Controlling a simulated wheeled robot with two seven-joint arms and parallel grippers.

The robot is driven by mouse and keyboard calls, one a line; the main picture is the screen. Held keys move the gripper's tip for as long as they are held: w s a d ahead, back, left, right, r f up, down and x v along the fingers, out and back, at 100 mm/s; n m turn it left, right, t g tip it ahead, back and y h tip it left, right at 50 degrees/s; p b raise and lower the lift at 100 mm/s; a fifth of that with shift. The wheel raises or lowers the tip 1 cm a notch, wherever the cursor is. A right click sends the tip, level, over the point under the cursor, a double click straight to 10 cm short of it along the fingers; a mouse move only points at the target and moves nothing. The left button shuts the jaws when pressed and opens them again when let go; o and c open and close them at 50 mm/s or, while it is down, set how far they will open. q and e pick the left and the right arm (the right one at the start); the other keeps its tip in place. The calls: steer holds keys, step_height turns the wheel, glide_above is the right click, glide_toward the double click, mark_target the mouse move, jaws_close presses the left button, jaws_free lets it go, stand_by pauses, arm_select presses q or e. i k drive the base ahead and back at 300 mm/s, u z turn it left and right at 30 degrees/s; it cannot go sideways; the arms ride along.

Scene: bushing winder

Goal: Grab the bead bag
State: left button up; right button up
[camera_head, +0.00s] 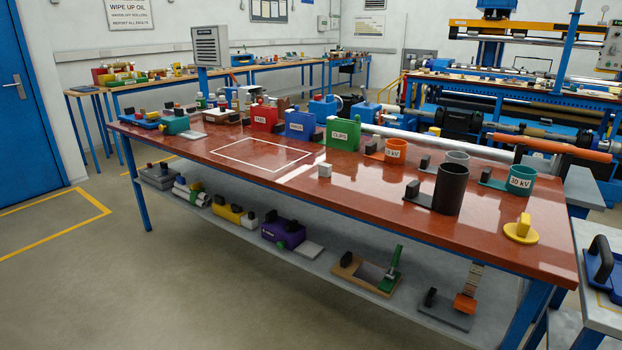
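Neither of my grippers is in view. I cannot tell which thing is the bead bag; nothing in view is clearly a bag of beads. On the red-brown bench top (330,215) stand a red labelled bin (264,117), a blue labelled bin (299,125) and a green labelled bin (342,134). A purple block-like thing (284,233) and a yellow one (229,213) lie on the lower shelf. Small items crowd the bench's far left end and are too small to make out.
A dark cylinder (450,189), an orange cup (395,150), a teal cup (520,180) and a yellow knob piece (520,230) stand on the bench's right half. A white-outlined area on the bench is clear. Floor in front is free. Winding machinery stands behind.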

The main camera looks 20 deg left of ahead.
mark_target(325, 169)
steer(key=u, duration=0.8)
steer(key=i, duration=0.7)
steer(key=u, duration=1.05)
steer(key=i, duration=0.95)
steer(key=z, duration=0.9)
steer(key=i, duration=0.8)
steer(key=z, duration=0.95)
